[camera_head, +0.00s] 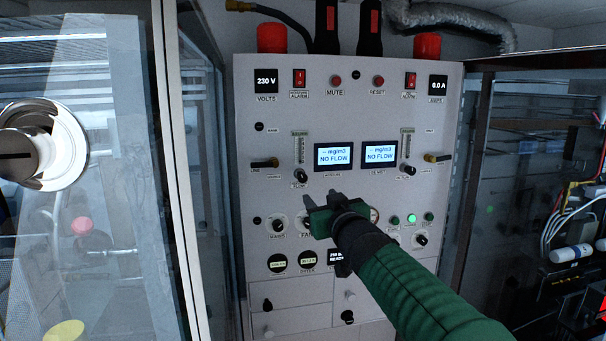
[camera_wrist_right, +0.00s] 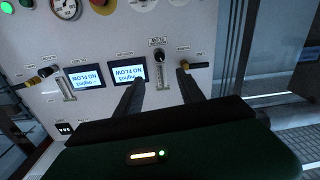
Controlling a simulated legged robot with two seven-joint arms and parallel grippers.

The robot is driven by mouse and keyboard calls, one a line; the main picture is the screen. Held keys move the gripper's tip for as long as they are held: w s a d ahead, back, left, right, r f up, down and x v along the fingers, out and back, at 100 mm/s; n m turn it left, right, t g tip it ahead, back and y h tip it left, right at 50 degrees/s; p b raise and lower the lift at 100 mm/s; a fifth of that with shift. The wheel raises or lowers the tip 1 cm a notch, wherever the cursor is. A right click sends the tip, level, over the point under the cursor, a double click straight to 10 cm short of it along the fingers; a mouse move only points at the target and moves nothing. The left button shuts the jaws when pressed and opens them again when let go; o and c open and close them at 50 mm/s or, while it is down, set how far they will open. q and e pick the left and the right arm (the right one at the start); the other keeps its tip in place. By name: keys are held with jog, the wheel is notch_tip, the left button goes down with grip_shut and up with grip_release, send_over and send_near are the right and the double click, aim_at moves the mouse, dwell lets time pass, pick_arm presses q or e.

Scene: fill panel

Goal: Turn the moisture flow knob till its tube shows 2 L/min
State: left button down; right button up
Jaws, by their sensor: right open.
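The upright control panel (camera_head: 345,115) carries two flow tubes, each with a dark knob below it. The left tube (camera_head: 299,148) has its knob (camera_head: 300,175) beside the left display (camera_head: 334,156); the right tube (camera_head: 406,143) has its knob (camera_head: 404,170) beside the right display (camera_head: 379,154). Both displays read NO FLOW. Tube levels and small labels are unreadable. My right gripper (camera_head: 320,197) is open and empty, just below the left knob. The right wrist view is upside down; the open fingers (camera_wrist_right: 160,76) point toward that knob (camera_wrist_right: 158,56), apart from it. My left gripper is out of view.
Yellow-tipped levers stand outside each tube, one left (camera_head: 264,163) and one right (camera_head: 437,158). Below are a selector knob (camera_head: 278,226), a lit green button (camera_head: 411,218) and drawers (camera_head: 300,295). Glass doors flank the panel, left (camera_head: 85,180) and right (camera_head: 500,150).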

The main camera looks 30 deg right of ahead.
aim_at(303, 178)
jog(key=p+x, duration=0.8)
jog(key=x, duration=0.8)
jog(key=shift+w+d+r, duration=0.1)
jog(key=shift+w+d, duration=0.1)
jog(key=shift+w+a, duration=0.1)
jog(key=shift+a, duration=0.1)
jog(key=shift+c, duration=0.4)
grip_shut()
